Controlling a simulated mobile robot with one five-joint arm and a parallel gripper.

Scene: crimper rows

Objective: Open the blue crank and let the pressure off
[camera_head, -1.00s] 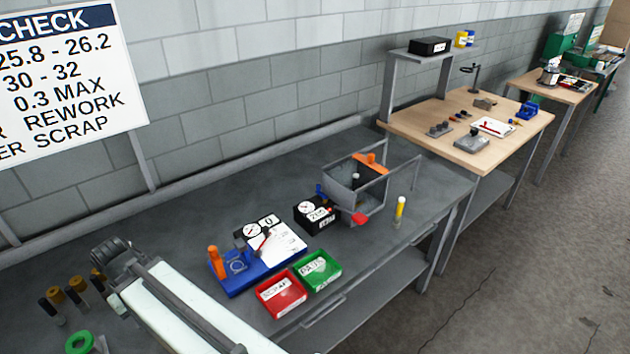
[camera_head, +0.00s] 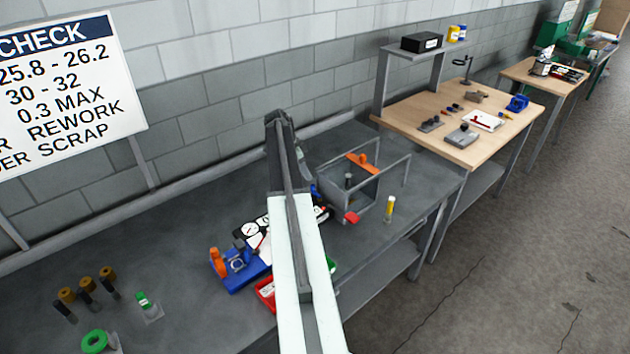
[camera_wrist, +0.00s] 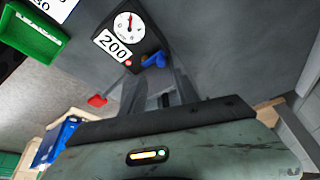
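The blue crank (camera_wrist: 153,60) shows in the wrist view at the lower right corner of a black gauge box (camera_wrist: 122,32), beside a small red light. The box has a round dial and a label reading 200. In the head view the box is mostly hidden by my arm, and a bit of the blue crank (camera_head: 315,190) shows beside it. My gripper (camera_wrist: 160,82) shows two grey fingers apart, with nothing seen held between them. Their tips lie just below the crank in the wrist view. Contact with the crank cannot be told.
A yellow-topped tube (camera_head: 390,208) stands near the bench edge. A blue fixture (camera_head: 238,276) and red bin (camera_head: 265,292) lie left. A green bin (camera_wrist: 30,35) is nearby.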

